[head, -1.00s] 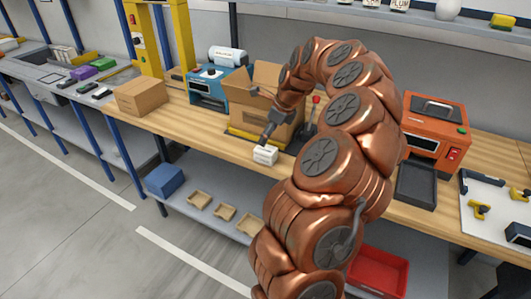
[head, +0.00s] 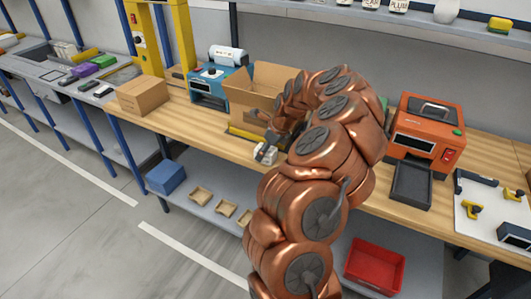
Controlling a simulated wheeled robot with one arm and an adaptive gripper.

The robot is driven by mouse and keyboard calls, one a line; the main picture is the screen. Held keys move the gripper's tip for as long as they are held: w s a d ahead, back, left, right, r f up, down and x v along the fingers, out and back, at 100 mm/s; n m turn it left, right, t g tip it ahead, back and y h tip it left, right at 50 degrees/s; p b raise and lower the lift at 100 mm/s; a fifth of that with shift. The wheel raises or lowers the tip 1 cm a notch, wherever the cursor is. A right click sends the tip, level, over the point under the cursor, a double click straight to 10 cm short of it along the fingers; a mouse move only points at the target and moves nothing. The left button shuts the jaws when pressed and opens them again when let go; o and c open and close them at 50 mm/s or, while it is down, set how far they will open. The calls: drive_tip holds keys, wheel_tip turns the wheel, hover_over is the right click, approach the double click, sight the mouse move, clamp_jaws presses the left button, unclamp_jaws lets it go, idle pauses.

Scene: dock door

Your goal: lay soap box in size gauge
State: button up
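A small white box, which looks like the soap box (head: 268,157), sits at the front edge of the wooden bench, in front of the open cardboard carton. My gripper (head: 264,151) is down at this box, its dark fingers partly covering it. The fingers are too small in the view to tell whether they are closed on the box or only around it. I cannot tell for certain which thing is the size gauge.
A closed cardboard box (head: 142,96) and a blue machine (head: 208,86) stand to the left. The open carton (head: 252,100) is behind my gripper. An orange machine (head: 425,135) and dark tray (head: 411,184) are to the right. A red bin (head: 375,266) is below.

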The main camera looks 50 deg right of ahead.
drive_tip(key=c, duration=1.5)
drive_tip(key=shift+r, duration=0.1)
